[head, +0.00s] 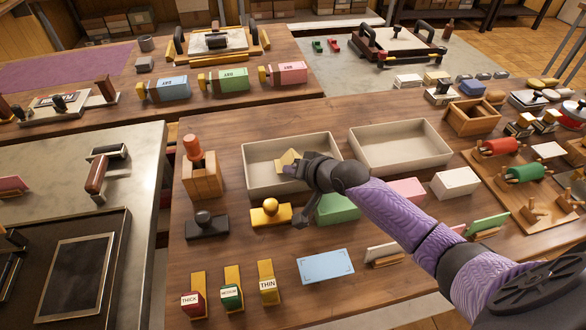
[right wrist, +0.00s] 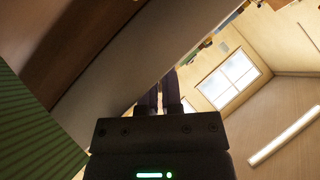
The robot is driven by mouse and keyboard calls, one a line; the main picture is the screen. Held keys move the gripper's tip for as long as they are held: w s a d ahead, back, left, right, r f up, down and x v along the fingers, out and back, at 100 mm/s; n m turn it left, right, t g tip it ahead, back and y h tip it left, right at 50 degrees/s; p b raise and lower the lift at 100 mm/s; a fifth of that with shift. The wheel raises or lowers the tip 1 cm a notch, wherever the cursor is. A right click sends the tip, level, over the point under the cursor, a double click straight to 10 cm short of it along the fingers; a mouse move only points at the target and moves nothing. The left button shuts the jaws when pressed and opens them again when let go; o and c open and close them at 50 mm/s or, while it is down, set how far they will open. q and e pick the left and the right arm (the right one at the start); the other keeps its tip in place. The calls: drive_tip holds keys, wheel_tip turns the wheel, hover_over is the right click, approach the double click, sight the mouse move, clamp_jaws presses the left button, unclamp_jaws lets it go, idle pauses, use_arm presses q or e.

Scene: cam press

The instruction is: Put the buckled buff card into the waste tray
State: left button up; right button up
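The buff card (head: 287,160), bent and tilted, is at the fingertips of my right gripper (head: 292,170) in the head view. The gripper reaches over the left one of two pale open trays (head: 257,187), and the card is within its outline. No label shows which tray is the waste tray; the other tray (head: 436,160) looks empty. In the right wrist view the fingers (right wrist: 160,100) are close together, and the card cannot be made out there. The right gripper appears shut on the card. My left gripper is not in view.
A green block (head: 337,208) and a yellow stamp (head: 270,212) stand in front of the left tray. A wooden holder with an orange-handled tool (head: 199,170) stands to its left.

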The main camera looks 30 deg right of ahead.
drive_tip(key=o, duration=0.4)
drive_tip(key=shift+f, duration=0.1)
drive_tip(key=shift+o, duration=0.2)
drive_tip(key=shift+s, duration=0.1)
drive_tip(key=p+v, duration=0.4)
drive_tip(key=v, duration=0.5)
drive_tip(key=shift+d+r+p, duration=0.1)
drive_tip(key=shift+r+p, duration=0.2)
drive_tip(key=shift+s+r, duration=0.15)
drive_tip(key=shift+s, duration=0.1)
